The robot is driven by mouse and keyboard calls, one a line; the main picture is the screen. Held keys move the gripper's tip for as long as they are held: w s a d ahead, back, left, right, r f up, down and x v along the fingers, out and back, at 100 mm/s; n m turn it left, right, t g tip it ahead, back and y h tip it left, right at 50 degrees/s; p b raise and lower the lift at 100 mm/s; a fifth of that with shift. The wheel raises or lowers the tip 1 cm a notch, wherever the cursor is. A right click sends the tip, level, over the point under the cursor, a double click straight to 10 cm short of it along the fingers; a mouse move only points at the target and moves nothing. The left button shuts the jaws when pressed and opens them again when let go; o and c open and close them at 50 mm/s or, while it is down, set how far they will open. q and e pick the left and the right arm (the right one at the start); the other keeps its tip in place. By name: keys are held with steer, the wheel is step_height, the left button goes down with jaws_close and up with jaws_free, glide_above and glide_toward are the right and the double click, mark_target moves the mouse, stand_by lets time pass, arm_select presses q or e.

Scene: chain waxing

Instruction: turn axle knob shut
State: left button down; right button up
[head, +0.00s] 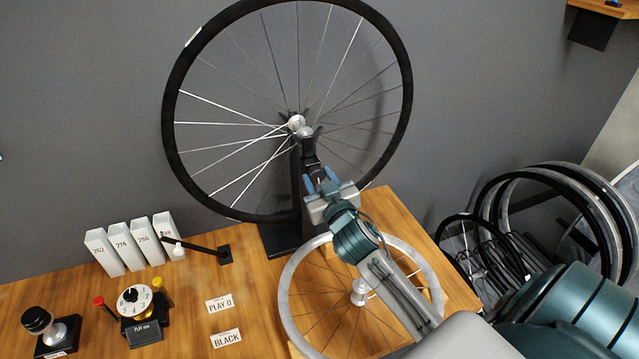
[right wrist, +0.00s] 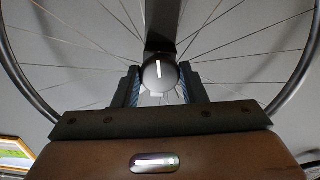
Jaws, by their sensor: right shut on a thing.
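The wheel (head: 178,118) stands upright in the black truing stand (head: 288,222) by the wall, its hub showing pale at the top of the post. My right gripper (head: 318,180) reaches up to the stand just below the hub. In the right wrist view, its two blue-grey fingers (right wrist: 159,86) are shut on the round dark axle knob (right wrist: 158,74), one on each side. A white line on the knob's face stands about upright. In the head view I cannot clearly make out the knob. My left gripper is not in view.
A second wheel (head: 289,300) lies on the wooden table (head: 262,290) under my right arm. To the left are white numbered boxes (head: 117,248), a numbered dial (head: 134,299), a black device (head: 59,332) and two labels, PLAY 0 (head: 219,305) and BLACK (head: 226,338). More wheels stand off the table's right side.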

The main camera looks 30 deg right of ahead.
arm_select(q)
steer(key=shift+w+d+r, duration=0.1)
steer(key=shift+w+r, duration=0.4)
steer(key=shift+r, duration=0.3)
arm_select(e)
steer(key=shift+m, duration=0.8)
steer(key=o, duration=1)
steer(key=shift+s, duration=0.1)
steer(key=shift+s+a+f+b, duration=0.1)
steer(key=shift+s+b, duration=0.2)
steer(key=shift+b, duration=0.05)
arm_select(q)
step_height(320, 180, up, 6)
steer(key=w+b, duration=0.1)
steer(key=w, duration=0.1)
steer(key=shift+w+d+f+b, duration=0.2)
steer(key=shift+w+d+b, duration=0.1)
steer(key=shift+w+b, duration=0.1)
arm_select(e)
steer(key=v, duration=1)
steer(key=shift+a, duration=0.1)
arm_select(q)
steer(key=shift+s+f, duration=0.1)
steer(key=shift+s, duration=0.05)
